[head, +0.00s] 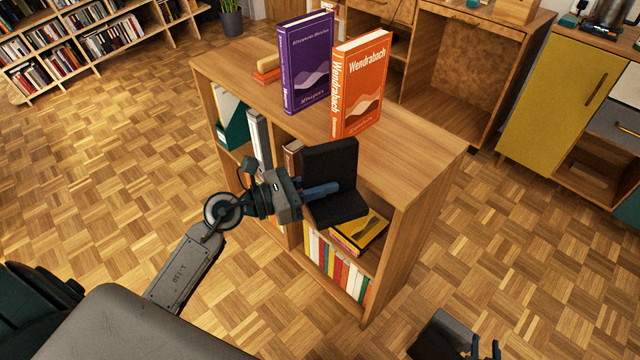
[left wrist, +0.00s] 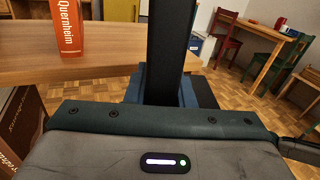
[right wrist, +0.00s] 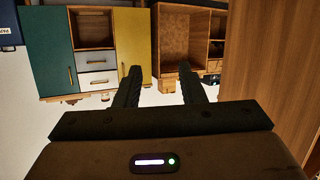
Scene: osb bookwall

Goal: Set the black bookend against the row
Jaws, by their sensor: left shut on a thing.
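The black bookend (head: 333,163) is an L of an upright plate and a flat foot. In the head view it is in front of the low bookcase's open side, partly overlapping the top's edge. My left gripper (head: 322,190) is shut on it; its upright plate (left wrist: 172,45) also stands edge-on in the left wrist view. The row on the bookcase top is a purple book (head: 306,62) and an orange book (head: 361,85), both upright. An orange spine (left wrist: 68,28) shows left of the bookend in the left wrist view. My right gripper (right wrist: 160,88) is open and empty, low beside the bookcase.
The bookcase top (head: 415,140) is clear to the right of the orange book. Small orange items (head: 267,73) lie behind the purple book. Shelves below hold binders, a yellow book (head: 360,233) and a row of books. A yellow cabinet (head: 575,85) and desk stand behind.

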